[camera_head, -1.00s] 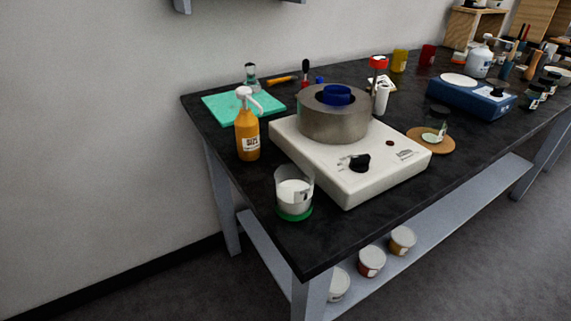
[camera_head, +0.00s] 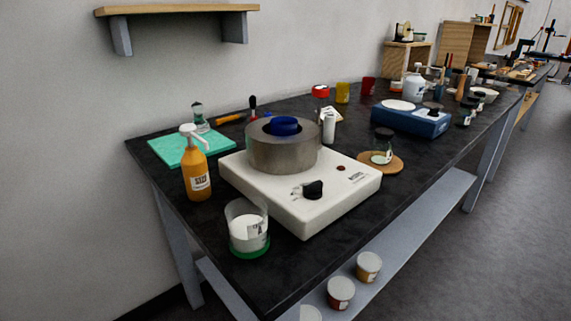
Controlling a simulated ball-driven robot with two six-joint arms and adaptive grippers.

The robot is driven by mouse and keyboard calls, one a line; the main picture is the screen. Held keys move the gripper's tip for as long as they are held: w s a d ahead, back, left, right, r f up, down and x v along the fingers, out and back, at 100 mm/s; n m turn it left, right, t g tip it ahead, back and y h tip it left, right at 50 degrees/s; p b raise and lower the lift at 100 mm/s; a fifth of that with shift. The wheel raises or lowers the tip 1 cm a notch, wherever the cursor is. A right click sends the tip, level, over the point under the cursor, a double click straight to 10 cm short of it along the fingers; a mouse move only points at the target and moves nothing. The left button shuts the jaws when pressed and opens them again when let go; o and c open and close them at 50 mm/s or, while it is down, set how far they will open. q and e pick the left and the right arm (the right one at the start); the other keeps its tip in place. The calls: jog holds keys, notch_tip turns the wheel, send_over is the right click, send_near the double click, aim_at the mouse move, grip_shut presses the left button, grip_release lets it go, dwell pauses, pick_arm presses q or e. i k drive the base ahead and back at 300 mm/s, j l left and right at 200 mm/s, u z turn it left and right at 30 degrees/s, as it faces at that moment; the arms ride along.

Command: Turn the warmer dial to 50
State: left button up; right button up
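The warmer (camera_head: 330,208) is a white box-shaped unit on the black bench, in the middle of the head view. Its black dial (camera_head: 313,189) is on the front panel; the dial's markings are too small to read. A dark red indicator (camera_head: 341,168) is to the right of the dial. A grey metal pot (camera_head: 284,157) sits on top of the warmer with a blue round piece (camera_head: 284,126) in it. Neither of my grippers is in view.
An orange pump bottle (camera_head: 197,170) stands left of the warmer. A clear cup (camera_head: 247,232) with a green base stands close in front. A jar on a cork mat (camera_head: 395,164) and a blue scale (camera_head: 412,121) are to the right. A wall shelf (camera_head: 178,10) hangs upper left.

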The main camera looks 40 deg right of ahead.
aim_at(312, 190)
jog(key=z, duration=1.25)
